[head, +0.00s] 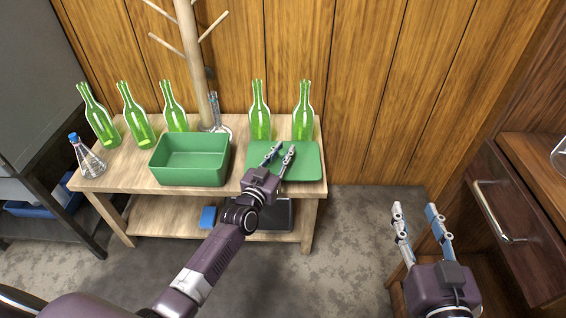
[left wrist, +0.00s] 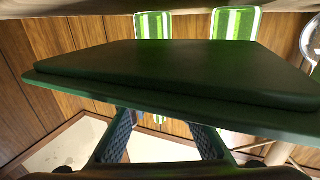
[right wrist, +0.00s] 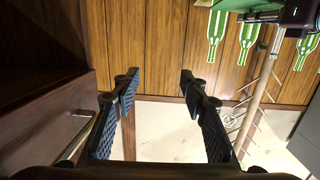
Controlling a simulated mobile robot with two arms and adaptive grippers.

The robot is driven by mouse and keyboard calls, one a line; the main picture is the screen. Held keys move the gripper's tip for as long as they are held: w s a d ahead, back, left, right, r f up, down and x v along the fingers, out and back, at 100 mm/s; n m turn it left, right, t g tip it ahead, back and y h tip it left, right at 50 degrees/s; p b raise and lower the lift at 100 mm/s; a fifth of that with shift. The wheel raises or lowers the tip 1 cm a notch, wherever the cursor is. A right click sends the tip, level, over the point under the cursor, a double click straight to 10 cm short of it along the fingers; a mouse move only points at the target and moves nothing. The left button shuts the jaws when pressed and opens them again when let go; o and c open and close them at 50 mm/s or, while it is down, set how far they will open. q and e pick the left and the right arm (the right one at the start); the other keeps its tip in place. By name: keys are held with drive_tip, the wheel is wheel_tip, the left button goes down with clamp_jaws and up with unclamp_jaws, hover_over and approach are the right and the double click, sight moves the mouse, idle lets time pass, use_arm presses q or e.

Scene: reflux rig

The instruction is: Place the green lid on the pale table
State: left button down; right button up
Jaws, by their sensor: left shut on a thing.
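The green lid (head: 308,168) is a flat, rounded rectangle over the right end of the pale table (head: 130,178). In the left wrist view the lid (left wrist: 165,72) fills much of the picture. My left gripper (head: 279,152) is shut on the lid, with its two fingers (left wrist: 165,122) at the lid's near edge. I cannot tell whether the lid touches the tabletop. My right gripper (head: 419,212) is away to the right of the table, open and empty; its spread fingers also show in the right wrist view (right wrist: 160,95).
A green open box (head: 188,178) stands left of the lid. Several green bottles (head: 137,122) line the table's back, with a wooden stand (head: 192,50) between them. A blue-stoppered flask (head: 88,160) stands at the left end. A drawer cabinet (head: 515,205) is at the right.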

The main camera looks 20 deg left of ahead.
use_arm(q)
drive_tip(key=shift+f, duration=0.1)
drive_tip(key=shift+f+b, duration=1.65)
drive_tip(key=shift+f, duration=0.1)
use_arm(e)
drive_tip(key=s+a+r+t+y, duration=0.1)
drive_tip(key=s+r+t+y, duration=0.2)
drive_tip(key=r+t, duration=0.5)
wheel_tip(320, 180, up, 9)
drive_tip(key=shift+s+f+t, duration=0.15)
drive_tip(key=shift+s+t, duration=0.25)
drive_tip(key=shift+s, duration=0.3)
use_arm(q)
drive_tip(key=shift+f, duration=0.1)
use_arm(e)
drive_tip(key=shift+s, duration=0.1)
use_arm(q)
drive_tip(key=c, duration=1.7)
unclamp_jaws()
drive_tip(key=shift+c, duration=0.2)
drive_tip(key=shift+f, duration=0.1)
use_arm(e)
drive_tip(key=shift+s+r+y, duration=0.15)
drive_tip(key=shift+r+y, duration=0.15)
